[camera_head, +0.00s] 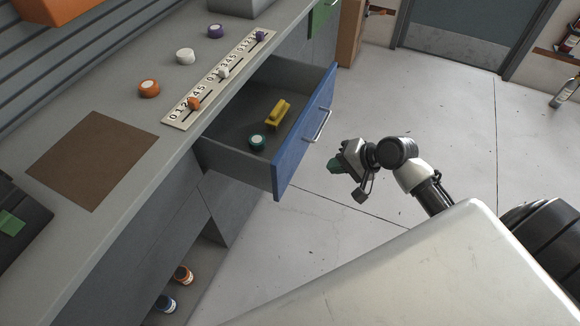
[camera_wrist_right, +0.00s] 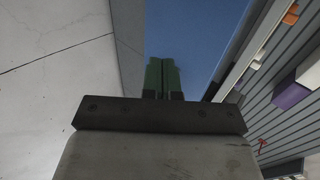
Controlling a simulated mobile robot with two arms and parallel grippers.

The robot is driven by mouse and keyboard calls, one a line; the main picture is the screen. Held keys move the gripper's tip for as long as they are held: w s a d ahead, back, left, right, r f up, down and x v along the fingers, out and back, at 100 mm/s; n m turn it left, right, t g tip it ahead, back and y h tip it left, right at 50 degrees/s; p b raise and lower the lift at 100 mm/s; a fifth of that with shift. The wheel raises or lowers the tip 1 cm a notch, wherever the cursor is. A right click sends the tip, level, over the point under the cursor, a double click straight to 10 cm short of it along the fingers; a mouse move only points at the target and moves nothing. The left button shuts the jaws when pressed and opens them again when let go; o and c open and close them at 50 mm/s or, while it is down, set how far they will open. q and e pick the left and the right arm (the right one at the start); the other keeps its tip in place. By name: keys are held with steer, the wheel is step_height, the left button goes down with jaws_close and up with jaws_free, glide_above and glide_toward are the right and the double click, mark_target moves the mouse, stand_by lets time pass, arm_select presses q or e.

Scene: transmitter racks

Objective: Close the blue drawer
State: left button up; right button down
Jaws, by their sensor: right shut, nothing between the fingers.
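The blue drawer (camera_head: 300,142) stands pulled out from the grey counter, with a silver bar handle on its blue front. My left gripper is not in view.
The counter carries a slider panel (camera_head: 217,80), orange (camera_head: 149,88), white (camera_head: 185,56) and purple (camera_head: 216,31) round pieces, and a brown mat (camera_head: 92,158). Two small jars stand on a low shelf below. The floor (camera_head: 430,100) right of the drawer is clear.

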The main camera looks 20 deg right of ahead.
mark_target(289, 167)
steer(key=x, duration=0.3)
steer(key=r+x, duration=0.1)
steer(key=x, duration=0.3)
steer(key=w+a+x, duration=0.1)
steer(key=x, duration=0.2)
steer(key=shift+w+r, duration=0.15)
steer(key=shift+w, duration=0.05)
steer(key=shift+w+a, duration=0.4)
